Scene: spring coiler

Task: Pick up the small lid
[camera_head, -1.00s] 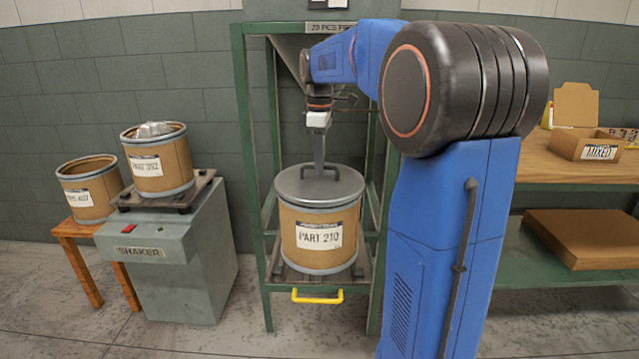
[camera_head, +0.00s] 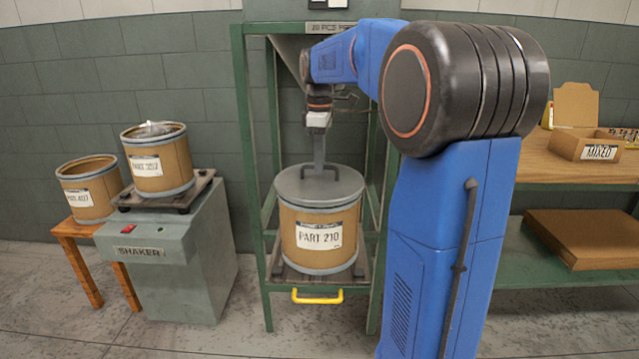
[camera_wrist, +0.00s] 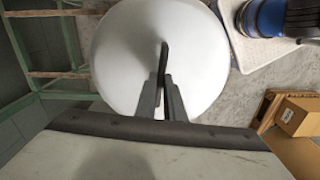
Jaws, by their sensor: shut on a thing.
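The small lid (camera_head: 292,187) is a round grey disc with a handle on top. It sits on the brown drum labelled PART 210 (camera_head: 300,218), inside the green frame. In the wrist view the lid (camera_wrist: 120,60) is a pale disc, with its dark handle (camera_wrist: 164,58) upright across it. My gripper (camera_head: 319,170) reaches straight down onto the handle. In the wrist view my gripper (camera_wrist: 162,85) has its two fingers closed on the near end of the handle. The lid lies flat on the drum rim, and I see no gap under it.
The green frame (camera_head: 241,150) stands around the drum, with a hopper above and a yellow handle (camera_head: 317,296) below. Two open drums stand left, one (camera_head: 160,165) on the shaker (camera_head: 165,255), one (camera_head: 88,190) on a wooden stand. A workbench (camera_head: 545,158) with boxes is at right.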

